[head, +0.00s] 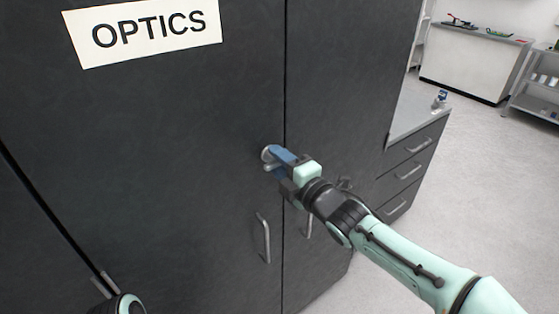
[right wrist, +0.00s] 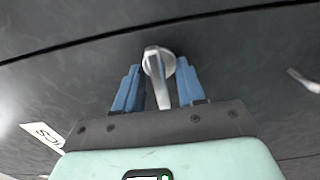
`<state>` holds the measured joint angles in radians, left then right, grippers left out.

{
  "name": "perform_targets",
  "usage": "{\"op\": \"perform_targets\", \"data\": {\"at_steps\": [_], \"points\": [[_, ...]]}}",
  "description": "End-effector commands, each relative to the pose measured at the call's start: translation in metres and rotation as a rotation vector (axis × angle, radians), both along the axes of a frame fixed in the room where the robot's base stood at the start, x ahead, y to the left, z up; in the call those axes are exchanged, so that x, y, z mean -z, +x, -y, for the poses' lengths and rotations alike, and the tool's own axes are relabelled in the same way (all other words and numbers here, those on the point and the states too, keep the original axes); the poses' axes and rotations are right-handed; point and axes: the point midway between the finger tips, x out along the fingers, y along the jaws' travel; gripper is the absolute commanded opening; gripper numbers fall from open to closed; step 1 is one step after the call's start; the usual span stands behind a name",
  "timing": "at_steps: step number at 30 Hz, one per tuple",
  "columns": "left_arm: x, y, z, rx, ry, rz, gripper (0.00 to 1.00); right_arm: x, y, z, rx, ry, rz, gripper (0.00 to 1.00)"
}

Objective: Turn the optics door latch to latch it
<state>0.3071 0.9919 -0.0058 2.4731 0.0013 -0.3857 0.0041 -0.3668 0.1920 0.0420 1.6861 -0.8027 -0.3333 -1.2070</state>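The optics door latch (right wrist: 158,66) is a silver round knob with a lever on the dark cabinet door. In the right wrist view its lever points toward the bottom of the picture. In the head view the latch (head: 267,153) is partly hidden by my right gripper (head: 277,160). In the right wrist view the blue fingers of my right gripper (right wrist: 158,80) are apart, one on each side of the lever, with a gap on both sides. The optics door (head: 180,170) looks flush with its neighbour. My left gripper's fingers are not seen; only a piece of my left arm shows at bottom left.
An OPTICS sign (head: 145,30) is on the door's upper part. A bar handle (head: 263,238) sits below the latch, with another handle (head: 308,224) across the seam. A drawer unit (head: 408,165) stands to the right. Open floor (head: 480,180) lies beyond.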

Motion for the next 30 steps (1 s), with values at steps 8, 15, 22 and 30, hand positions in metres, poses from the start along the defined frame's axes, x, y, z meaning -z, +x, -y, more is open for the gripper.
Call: {"op": "perform_targets", "data": {"at_steps": [8,15,22,30], "points": [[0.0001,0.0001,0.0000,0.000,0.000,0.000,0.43,-0.0001,0.0003,-0.0001,0.000,0.001,0.001,0.26],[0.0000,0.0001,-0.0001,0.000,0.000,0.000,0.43,-0.0001,0.0002,0.0000,0.000,0.001,0.000,0.00],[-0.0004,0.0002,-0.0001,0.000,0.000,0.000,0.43,-0.0002,0.0000,-0.0001,0.000,0.030,-0.020,0.00],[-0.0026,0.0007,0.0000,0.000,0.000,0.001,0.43,-0.0003,0.0003,0.0002,0.000,0.155,-0.113,0.00]]}}
